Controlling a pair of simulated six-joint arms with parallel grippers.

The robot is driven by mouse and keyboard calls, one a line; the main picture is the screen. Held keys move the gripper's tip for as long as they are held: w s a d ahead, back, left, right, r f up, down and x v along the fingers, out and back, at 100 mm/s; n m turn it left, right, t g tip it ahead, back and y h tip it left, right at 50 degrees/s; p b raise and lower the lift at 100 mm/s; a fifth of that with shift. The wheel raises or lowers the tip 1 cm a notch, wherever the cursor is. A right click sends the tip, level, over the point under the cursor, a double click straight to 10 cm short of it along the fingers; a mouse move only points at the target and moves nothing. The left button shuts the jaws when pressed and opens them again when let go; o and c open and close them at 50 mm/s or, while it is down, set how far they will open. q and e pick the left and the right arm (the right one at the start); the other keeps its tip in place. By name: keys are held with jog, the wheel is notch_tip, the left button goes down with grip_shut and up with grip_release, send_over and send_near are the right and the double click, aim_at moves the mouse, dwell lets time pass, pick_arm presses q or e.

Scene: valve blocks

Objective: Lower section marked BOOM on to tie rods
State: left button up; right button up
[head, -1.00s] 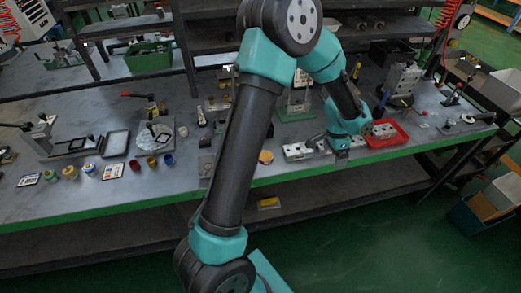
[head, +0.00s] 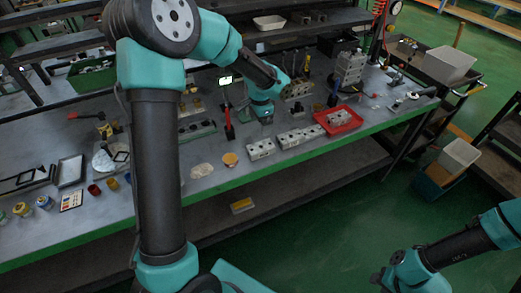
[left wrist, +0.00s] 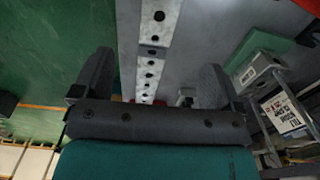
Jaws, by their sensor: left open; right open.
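My left gripper (head: 262,116) is open and empty over the bench, behind the row of valve sections. My right gripper (head: 388,279) hangs low, off the bench.
A red tray (head: 322,121) holds more pale parts right of the sections. A tall grey fixture (head: 349,67) stands behind it. A red-handled tool (head: 229,127) is left of my left gripper. A yellow round dish (head: 230,159) lies near the front edge.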

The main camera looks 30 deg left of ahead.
aim_at(261, 146)
pick_arm(q)
notch_tip(261, 146, down, 9)
jog(key=shift+r, duration=0.1)
dwell(0.4)
jog(key=shift+w+f, duration=0.1)
jog(key=shift+f, duration=2.55)
jog(key=c, duration=1.3)
jog(key=shift+r, duration=0.15)
